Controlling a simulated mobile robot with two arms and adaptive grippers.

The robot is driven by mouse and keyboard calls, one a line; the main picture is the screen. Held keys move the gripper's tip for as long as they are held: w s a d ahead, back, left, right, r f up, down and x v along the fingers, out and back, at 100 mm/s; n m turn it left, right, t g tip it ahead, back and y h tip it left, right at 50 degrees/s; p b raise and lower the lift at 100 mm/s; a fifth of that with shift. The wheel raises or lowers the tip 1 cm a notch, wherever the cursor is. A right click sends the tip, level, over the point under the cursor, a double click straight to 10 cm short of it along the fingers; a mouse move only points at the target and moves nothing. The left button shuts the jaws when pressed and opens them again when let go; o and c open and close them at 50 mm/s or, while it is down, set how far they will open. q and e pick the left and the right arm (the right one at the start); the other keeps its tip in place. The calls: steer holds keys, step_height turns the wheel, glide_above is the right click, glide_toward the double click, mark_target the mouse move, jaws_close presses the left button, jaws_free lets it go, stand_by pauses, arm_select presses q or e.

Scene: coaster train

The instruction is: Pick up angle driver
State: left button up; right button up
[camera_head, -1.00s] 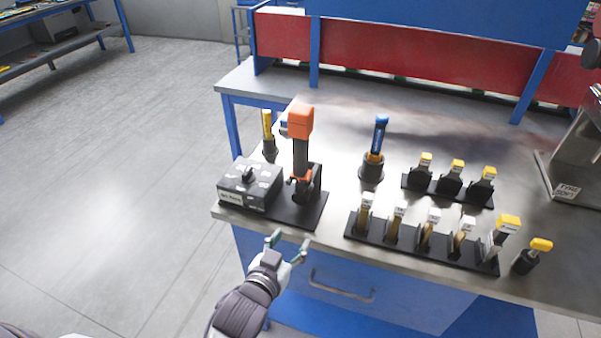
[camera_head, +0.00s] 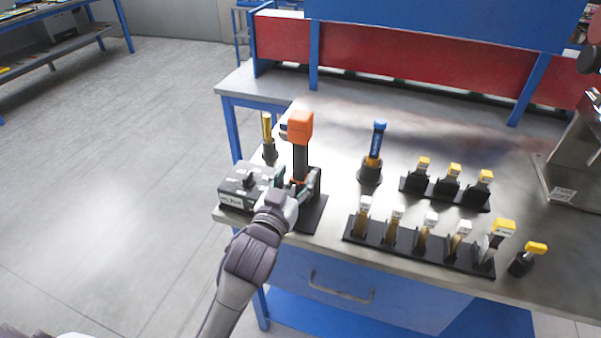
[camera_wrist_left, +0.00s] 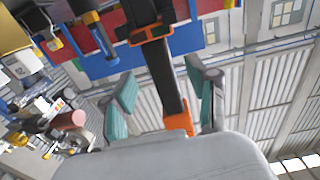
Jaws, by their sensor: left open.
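The angle driver (camera_head: 300,155), with an orange top and a black body, stands upright in a black stand on the workbench, beside a grey box. My left gripper (camera_head: 294,177) is open at its lower body, just above the stand. In the left wrist view the driver's black body (camera_wrist_left: 165,75) runs between the two teal fingers (camera_wrist_left: 164,98), with gaps visible on both sides. An orange band (camera_wrist_left: 150,33) crosses the body there, and its orange top is partly hidden behind my gripper. My right gripper is not in view.
The grey control box (camera_head: 237,196) sits left of the driver. A yellow-topped tool (camera_head: 267,128) stands behind, and a blue-topped driver (camera_head: 376,145) stands to the right. Racks of yellow- and white-topped tools (camera_head: 415,240) fill the bench's right side. The bench's front edge lies close below.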

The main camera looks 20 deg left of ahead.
mark_target(298, 170)
arm_select(q)
steer(key=w, duration=0.4)
steer(key=shift+w+f+p, duration=0.15)
steer(key=shift+f+p, duration=0.05)
steer(key=shift+p, duration=0.2)
jaws_close()
steer(key=shift+r, duration=0.25)
